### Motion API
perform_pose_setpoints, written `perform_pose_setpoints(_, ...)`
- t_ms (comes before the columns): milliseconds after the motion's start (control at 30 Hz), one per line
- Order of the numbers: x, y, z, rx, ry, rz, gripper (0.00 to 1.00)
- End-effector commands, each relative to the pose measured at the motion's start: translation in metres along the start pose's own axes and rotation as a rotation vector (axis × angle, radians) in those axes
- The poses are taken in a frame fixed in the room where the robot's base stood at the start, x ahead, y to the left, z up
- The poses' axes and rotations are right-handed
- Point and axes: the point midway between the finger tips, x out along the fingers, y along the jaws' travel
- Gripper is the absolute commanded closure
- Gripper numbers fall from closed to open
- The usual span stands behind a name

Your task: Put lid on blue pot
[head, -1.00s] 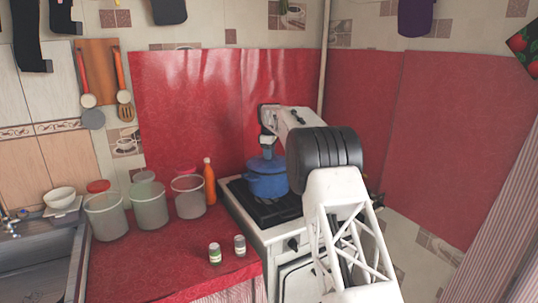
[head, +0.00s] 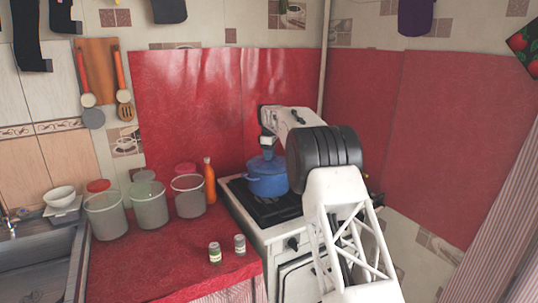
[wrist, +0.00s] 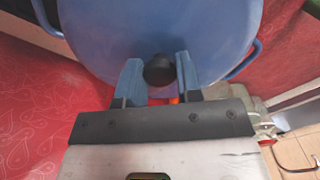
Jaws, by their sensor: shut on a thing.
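The blue pot (head: 268,186) stands on the stove in the head view. A blue lid (wrist: 165,30) with a round black knob (wrist: 159,70) fills the top of the wrist view, with the pot's side handles showing past its edge. In the head view the lid (head: 262,163) is over the pot's mouth and looks roughly level. I cannot see a gap between lid and rim, and cannot tell whether it is fully seated. My gripper (wrist: 159,76) points down over the pot with its blue fingers on either side of the knob, shut on it. The fingertips are small in the head view (head: 268,153).
The stove (head: 275,212) has a black top. To its left, the red counter (head: 165,262) holds several clear containers (head: 148,207), an orange bottle (head: 210,182) and two small jars (head: 215,253). A red-covered wall (head: 190,110) stands behind the stove.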

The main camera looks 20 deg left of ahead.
Motion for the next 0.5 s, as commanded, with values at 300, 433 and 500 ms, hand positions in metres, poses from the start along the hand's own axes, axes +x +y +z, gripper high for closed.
perform_pose_setpoints(300, -0.0004, 0.0, 0.0, 0.0, 0.0, 0.0, 0.94)
perform_pose_setpoints(433, -0.0004, 0.0, 0.0, 0.0, 0.0, 0.0, 0.66)
perform_pose_setpoints(500, -0.0004, 0.0, 0.0, 0.0, 0.0, 0.0, 0.55)
